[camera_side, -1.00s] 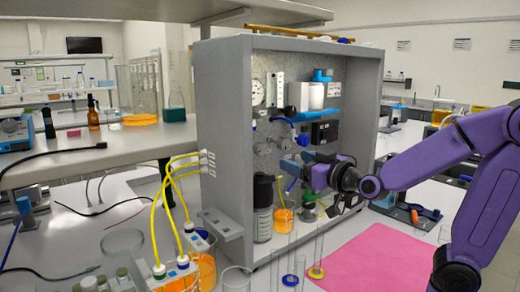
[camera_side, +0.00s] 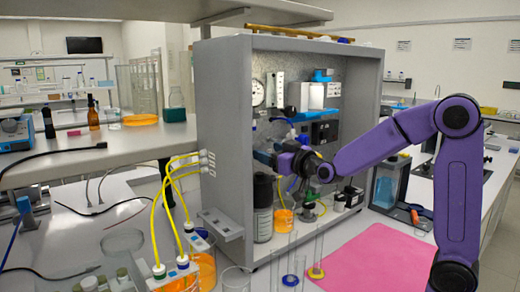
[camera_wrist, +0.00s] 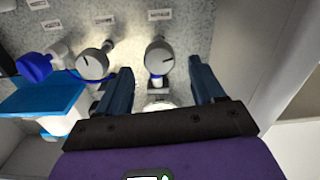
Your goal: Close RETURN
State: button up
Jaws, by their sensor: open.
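A round grey knob (camera_wrist: 160,57) with a dark pointer line is on the speckled panel, under a small label (camera_wrist: 160,14). The label appears upside down and too small to read surely, so I cannot tell which valve is RETURN. A second grey knob (camera_wrist: 91,64) with its own label (camera_wrist: 103,19) is to the left. Further left is a valve with a blue handle (camera_wrist: 33,67). My gripper (camera_wrist: 159,66) is open, one finger on each side of the first knob, with no clear contact. In the side view my gripper (camera_side: 264,156) is inside the cabinet, hiding the knobs behind it.
The grey cabinet (camera_side: 222,130) wall stands close left of my gripper. A gauge (camera_side: 257,92) is above it. A dark-capped bottle (camera_side: 263,205) and an orange-filled beaker (camera_side: 283,222) stand below. A pink mat (camera_side: 375,262) lies clear in front.

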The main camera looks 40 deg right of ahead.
aim_at(263, 149)
jog(key=shift+w, duration=2.55)
jog(key=c, duration=1)
